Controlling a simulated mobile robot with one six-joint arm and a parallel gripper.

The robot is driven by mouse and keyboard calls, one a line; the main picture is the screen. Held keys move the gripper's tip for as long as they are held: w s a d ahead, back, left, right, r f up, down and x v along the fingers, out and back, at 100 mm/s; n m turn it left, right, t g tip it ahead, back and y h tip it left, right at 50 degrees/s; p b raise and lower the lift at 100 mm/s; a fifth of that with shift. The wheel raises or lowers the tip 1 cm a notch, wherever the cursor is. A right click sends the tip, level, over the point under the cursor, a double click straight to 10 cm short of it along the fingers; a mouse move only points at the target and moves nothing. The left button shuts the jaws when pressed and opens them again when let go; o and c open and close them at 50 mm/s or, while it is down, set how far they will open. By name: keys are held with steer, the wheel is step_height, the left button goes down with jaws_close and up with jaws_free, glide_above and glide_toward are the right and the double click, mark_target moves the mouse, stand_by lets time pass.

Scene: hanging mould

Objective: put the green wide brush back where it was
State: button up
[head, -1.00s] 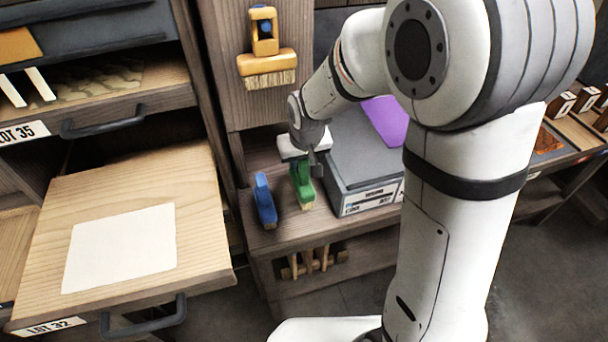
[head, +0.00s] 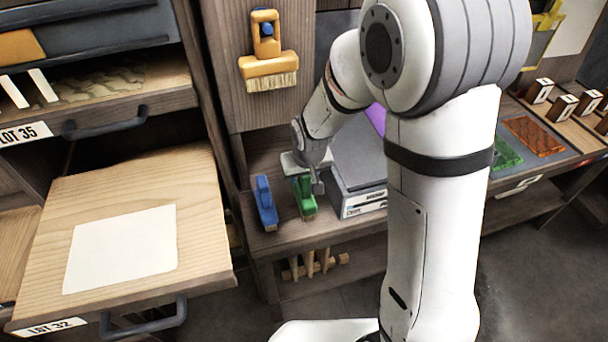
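The green wide brush (head: 306,199) is upright, bristles down, at the low wooden shelf between the blue brush and the grey box. My gripper (head: 308,184) points down over its top. One finger shows along the right side of the handle; the other is hidden. The brush has moved along with the gripper, so it appears shut on the handle. Whether the bristles touch the shelf is hard to tell. The blue brush (head: 265,203) stands just left, apart from the green one. A yellow wide brush (head: 268,66) hangs on the wooden panel above.
A grey box (head: 357,166) stands close on the right of the green brush. An open drawer (head: 198,222) with a white sheet juts out at left. Wooden-handled tools (head: 308,263) hang below the shelf. Small blocks and coloured slabs (head: 533,136) lie on the right bench.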

mark_target(308, 201)
steer(key=shift+o, duration=0.4)
steer(key=shift+r, duration=0.1)
steer(key=shift+r, duration=0.25)
steer(key=v, duration=1.2)
steer(key=s+d+r+m+h, duration=0.1)
steer(key=s+d+r+m, duration=0.2)
steer(key=s+d, duration=1)
steer(key=s, duration=0.3)
steer(key=shift+s+d+r+b, duration=0.15)
steer(key=shift+s+d+b, duration=0.1)
steer(key=shift+b, duration=0.1)
steer(key=shift+c, duration=1)
steer(key=shift+a, duration=0.1)
